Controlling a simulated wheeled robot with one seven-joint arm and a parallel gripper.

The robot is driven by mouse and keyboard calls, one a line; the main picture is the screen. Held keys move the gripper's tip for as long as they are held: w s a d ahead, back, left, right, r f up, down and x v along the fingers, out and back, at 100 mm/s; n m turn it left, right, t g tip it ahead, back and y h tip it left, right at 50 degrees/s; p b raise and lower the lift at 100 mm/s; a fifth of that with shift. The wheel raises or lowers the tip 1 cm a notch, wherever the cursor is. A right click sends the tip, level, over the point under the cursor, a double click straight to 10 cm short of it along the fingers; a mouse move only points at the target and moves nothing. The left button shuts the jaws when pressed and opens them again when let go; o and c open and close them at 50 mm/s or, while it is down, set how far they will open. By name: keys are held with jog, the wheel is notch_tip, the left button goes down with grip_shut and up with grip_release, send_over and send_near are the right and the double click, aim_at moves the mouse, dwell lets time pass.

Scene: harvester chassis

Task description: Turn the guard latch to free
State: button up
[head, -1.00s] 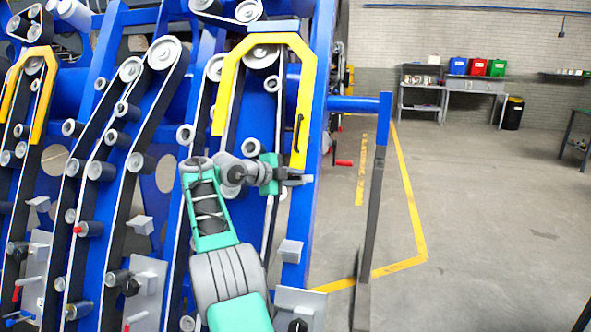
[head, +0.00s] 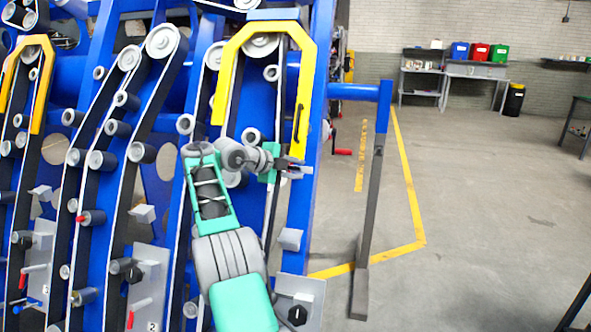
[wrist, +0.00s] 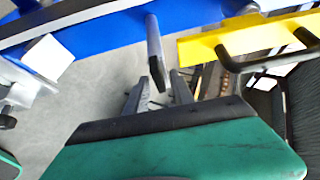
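The yellow guard (head: 305,60) arches over a belt run on the blue machine; its black handle (head: 299,117) is on its right leg. In the wrist view, the guard (wrist: 200,47) and handle (wrist: 245,62) cross the upper right. A flat grey lever (wrist: 155,50), apparently the guard latch, sticks out from the blue frame beside the guard. My gripper (head: 298,169) is just below the guard's right leg. In the wrist view, my gripper's fingers (wrist: 158,92) are apart, with the lever's dark end close to the gap. I cannot tell whether they touch. The latch is not clear in the head view.
A blue arm (head: 355,91) and grey post (head: 370,205) stand right of the machine. A red handle (head: 342,152) sticks out beyond the blue frame (head: 318,80). Rollers and belts crowd the left. Floor at the right is open, with a workbench (head: 475,72) behind.

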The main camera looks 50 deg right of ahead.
jog(key=v, duration=0.7)
jog(key=shift+a+r, duration=0.2)
jog(key=shift+a, duration=0.15)
jog(key=shift+w, duration=0.1)
